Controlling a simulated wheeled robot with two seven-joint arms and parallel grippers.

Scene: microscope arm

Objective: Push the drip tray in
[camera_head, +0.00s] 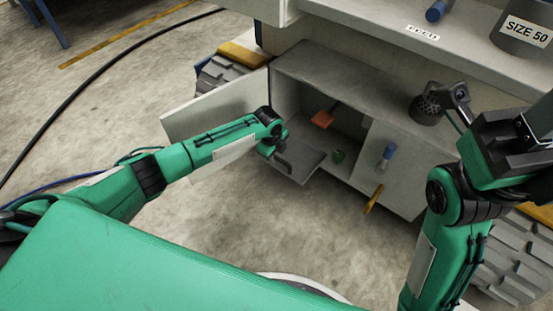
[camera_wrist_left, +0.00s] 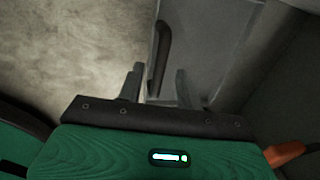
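The drip tray (camera_head: 306,164) is a flat grey tray at the bottom front of the open cabinet, partly sticking out. A dark handle (camera_head: 281,164) shows at its front edge. In the left wrist view the tray (camera_wrist_left: 198,45) and its dark handle (camera_wrist_left: 161,50) lie beyond the fingers. My left gripper (camera_head: 272,148) is at the tray's front left. In the left wrist view my left gripper (camera_wrist_left: 158,88) has its fingers apart, with the tray's front edge showing between them. I cannot tell whether they touch. My right gripper (camera_head: 515,135) is a dark shape at the right, its fingers unclear.
The cabinet door (camera_head: 215,108) stands open behind my left forearm. Inside are an orange-red block (camera_head: 322,119) and a small green object (camera_head: 338,156). A blue-handled part (camera_head: 387,153) and an orange lever (camera_head: 372,198) project from the front right. A perforated cylinder (camera_head: 425,110) is near my right arm.

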